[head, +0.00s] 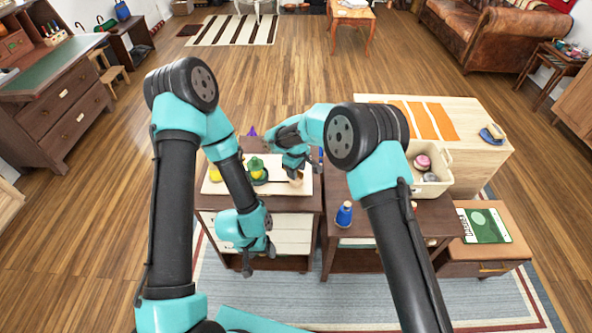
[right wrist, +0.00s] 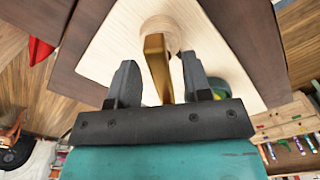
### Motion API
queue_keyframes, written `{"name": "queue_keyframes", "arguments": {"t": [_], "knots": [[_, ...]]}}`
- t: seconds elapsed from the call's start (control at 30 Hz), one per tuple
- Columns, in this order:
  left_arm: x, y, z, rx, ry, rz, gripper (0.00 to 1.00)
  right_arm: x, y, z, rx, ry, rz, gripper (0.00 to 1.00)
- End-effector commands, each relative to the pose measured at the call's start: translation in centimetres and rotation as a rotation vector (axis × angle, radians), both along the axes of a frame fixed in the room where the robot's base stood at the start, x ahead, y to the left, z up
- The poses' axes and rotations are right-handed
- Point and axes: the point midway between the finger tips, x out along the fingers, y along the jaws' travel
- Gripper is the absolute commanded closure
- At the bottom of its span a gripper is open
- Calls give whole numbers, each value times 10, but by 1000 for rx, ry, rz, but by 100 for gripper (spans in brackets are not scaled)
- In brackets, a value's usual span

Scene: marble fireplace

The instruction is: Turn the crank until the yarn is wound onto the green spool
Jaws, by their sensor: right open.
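A pale board (head: 225,187) lies on the left dark table. On it stand the green spool (head: 257,168), with some yellow on it, and a yellow thing (head: 214,172) at the left. My right gripper (head: 297,165) is over the board's right part. In the right wrist view, it (right wrist: 163,82) is open, with the brass-coloured crank (right wrist: 156,62) between its fingers; I cannot tell whether they touch. The green spool is mostly hidden behind the right finger there. My left gripper (head: 259,262) hangs in front of the left table, away from the board; its jaws are unclear.
A blue bottle-like thing (head: 344,214) stands on the right dark table. A cream bin (head: 436,186) with round things is at the right, before a pale wooden top (head: 480,150) with orange strips. A purple cone (head: 251,131) shows behind the board.

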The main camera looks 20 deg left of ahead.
Motion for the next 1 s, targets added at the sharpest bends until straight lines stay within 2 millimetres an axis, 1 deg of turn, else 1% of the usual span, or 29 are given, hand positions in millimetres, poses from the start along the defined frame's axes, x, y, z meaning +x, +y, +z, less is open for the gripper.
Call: {"name": "queue_keyframes", "arguments": {"t": [0.17,0.27,0.8,0.9,1.0], "knots": [[0,0,0,0,0,0,32,1,1,18,2,-3,0,55],[0,0,0,0,0,0,32,1,1,33,2,-4,1,55],[0,0,0,0,0,0,32,0,1,136,2,-3,0,55],[0,0,0,0,0,0,32,0,0,153,2,-3,0,55],[0,0,0,0,0,0,32,0,0,164,2,-2,-1,55]]}}
